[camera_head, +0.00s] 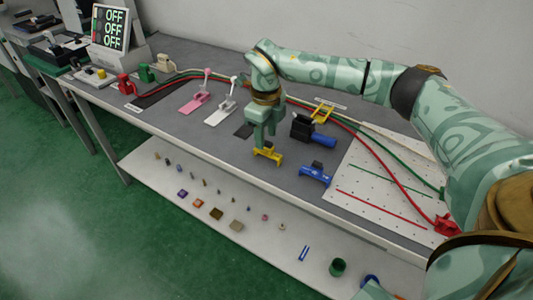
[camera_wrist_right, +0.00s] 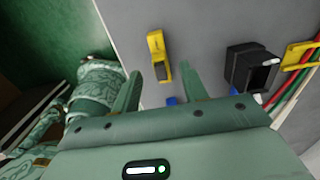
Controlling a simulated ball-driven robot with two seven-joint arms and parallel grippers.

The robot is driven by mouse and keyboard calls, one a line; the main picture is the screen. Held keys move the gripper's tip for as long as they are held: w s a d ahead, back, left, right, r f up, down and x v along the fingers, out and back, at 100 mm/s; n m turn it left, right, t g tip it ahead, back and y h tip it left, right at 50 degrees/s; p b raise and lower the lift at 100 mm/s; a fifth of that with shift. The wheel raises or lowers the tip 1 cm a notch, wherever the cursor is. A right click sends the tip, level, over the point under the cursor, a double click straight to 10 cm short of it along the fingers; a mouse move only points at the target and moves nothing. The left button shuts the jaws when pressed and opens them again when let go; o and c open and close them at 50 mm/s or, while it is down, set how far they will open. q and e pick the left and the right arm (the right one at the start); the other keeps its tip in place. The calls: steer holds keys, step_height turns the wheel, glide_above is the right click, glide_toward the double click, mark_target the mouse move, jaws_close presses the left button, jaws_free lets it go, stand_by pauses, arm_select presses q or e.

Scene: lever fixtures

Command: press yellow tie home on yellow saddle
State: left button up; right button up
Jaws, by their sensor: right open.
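The yellow saddle (camera_head: 267,154) sits on the grey bench top near its front edge, directly below my right gripper (camera_head: 263,140). In the right wrist view the yellow saddle (camera_wrist_right: 154,44) lies just beyond the fingertips, with a dark part at its lower end. I cannot make out the yellow tie as a separate piece from the saddle. My right gripper (camera_wrist_right: 160,78) is open, its two fingers apart with nothing clearly held between them. The fingers hide part of the saddle in the head view. My left gripper is not in view.
A blue saddle (camera_head: 314,176) lies to the right, with a black block (camera_head: 303,128) and yellow frame (camera_head: 325,112) behind. Red and green cables cross a white perforated board (camera_head: 375,185). Pink (camera_head: 194,103) and white (camera_head: 220,115) levers stand left. Small parts lie on the lower shelf (camera_head: 165,185).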

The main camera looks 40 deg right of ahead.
mark_target(268, 146)
steer(key=f, duration=0.1)
steer(key=f+b, duration=0.1)
steer(key=f, duration=0.1)
steer(key=f+b, duration=0.1)
steer(key=shift+s+d+f, duration=0.1)
steer(key=shift+s+f, duration=0.1)
steer(key=shift+s, duration=0.1)
steer(key=shift+f, duration=0.4)
steer(key=shift+w+r, duration=0.1)
steer(key=shift+r, duration=0.05)
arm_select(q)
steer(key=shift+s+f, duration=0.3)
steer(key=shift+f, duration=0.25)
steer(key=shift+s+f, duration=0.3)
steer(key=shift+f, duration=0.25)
arm_select(e)
jaws_close()
